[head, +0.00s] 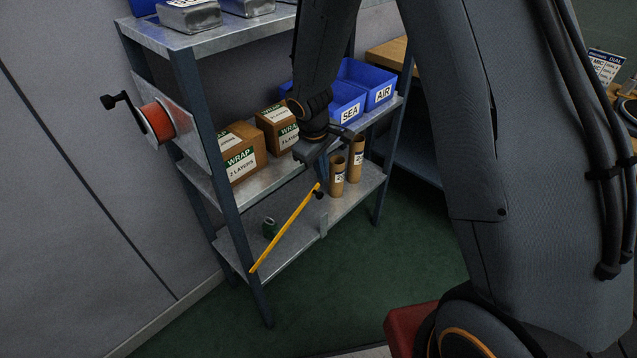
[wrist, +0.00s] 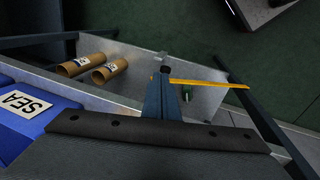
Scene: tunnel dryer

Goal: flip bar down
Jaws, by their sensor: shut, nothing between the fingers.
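The yellow bar (head: 285,228) slants across the front of the bottom shelf in the head view. Its left end is low near the front post, and its right end is raised, with a dark knob (head: 319,194) there. In the wrist view the bar (wrist: 207,84) runs rightward from beside my fingertips. My gripper (head: 321,176) points down just above the raised end. Its fingers (wrist: 164,78) are together and hold nothing. I cannot tell whether they touch the bar or knob. A small grey bracket (head: 323,222) stands on the shelf's front edge below the raised end.
Two cardboard tubes (head: 338,176) stand on the bottom shelf (head: 290,262), right of the bar. A green roll (head: 269,228) sits behind the bar. Wrap boxes (head: 240,150) and blue bins (head: 380,85) are on the middle shelf. The green floor in front is clear.

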